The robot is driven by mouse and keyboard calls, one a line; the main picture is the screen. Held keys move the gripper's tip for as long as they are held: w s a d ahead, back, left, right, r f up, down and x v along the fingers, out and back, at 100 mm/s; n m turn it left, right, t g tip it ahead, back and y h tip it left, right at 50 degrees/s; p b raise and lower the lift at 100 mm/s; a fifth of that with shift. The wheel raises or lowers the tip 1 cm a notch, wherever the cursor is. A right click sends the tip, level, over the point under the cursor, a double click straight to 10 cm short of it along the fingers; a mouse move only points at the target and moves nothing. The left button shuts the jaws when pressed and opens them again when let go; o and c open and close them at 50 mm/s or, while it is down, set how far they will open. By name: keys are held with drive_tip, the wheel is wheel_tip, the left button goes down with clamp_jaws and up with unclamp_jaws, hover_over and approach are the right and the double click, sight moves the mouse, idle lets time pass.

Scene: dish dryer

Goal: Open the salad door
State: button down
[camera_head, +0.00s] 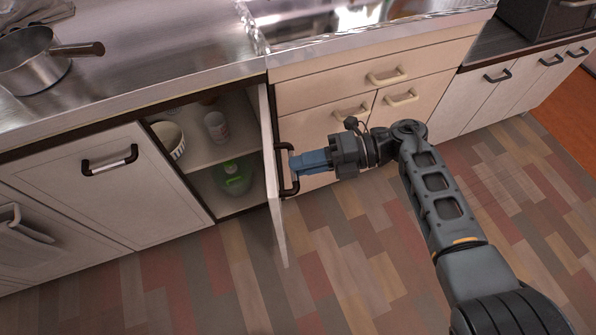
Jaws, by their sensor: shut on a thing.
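A pale cabinet door (270,165) under the counter stands swung well out from its cabinet, seen nearly edge-on. It carries a dark bar handle (282,178) on its right-hand face. My gripper (298,163), with blue fingers, reaches in from the right and is shut on this handle. The fingertips partly hide the handle. Inside the open cabinet (205,183) there is a white bowl (170,138), a pale cup (216,126) on the shelf and a green bottle (236,177) below.
A metal pot (35,62) stands on the steel counter (150,50) at left, near a sink (320,20). Closed drawers (380,55) and doors lie right of the open cabinet. A towel (20,243) hangs at lower left. The wooden floor (330,270) in front is clear.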

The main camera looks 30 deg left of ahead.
drive_tip(key=shift+w+d+f+b, duration=0.15)
drive_tip(key=shift+w+d+b, duration=0.05)
drive_tip(key=shift+w+b, duration=0.1)
drive_tip(key=shift+n+g, duration=0.3)
drive_tip(key=c, duration=1.1)
unclamp_jaws()
drive_tip(key=b+v, duration=0.1)
drive_tip(key=v, duration=0.6)
drive_tip(key=shift+w+d+r, duration=0.25)
drive_tip(key=shift+w+r, duration=0.05)
